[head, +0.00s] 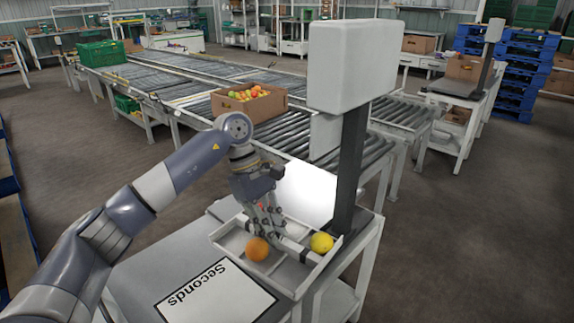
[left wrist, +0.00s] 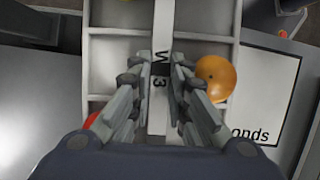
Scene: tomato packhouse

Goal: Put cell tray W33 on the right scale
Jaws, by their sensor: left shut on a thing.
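Cell tray W33 (head: 318,268) is a shallow white tray with compartments, at the lower middle of the head view. An orange fruit (head: 257,249) and a yellow one (head: 321,242) lie in separate cells; a red one (left wrist: 93,119) shows partly in the left wrist view. My left gripper (head: 267,228) reaches down over the tray. In the left wrist view its fingers (left wrist: 160,75) are shut on the tray's white middle bar, partly covering its label. I cannot tell whether the tray touches the surface below. My right gripper is not in view.
A grey bench (head: 150,265) bears a "Seconds" sign (head: 215,294). A scale's dark post (head: 349,165) and white head (head: 352,65) rise close behind the tray. Another scale (head: 492,40) with a cardboard box (head: 463,68) stands at the far right. Roller conveyors (head: 180,88) lie beyond; the right floor is clear.

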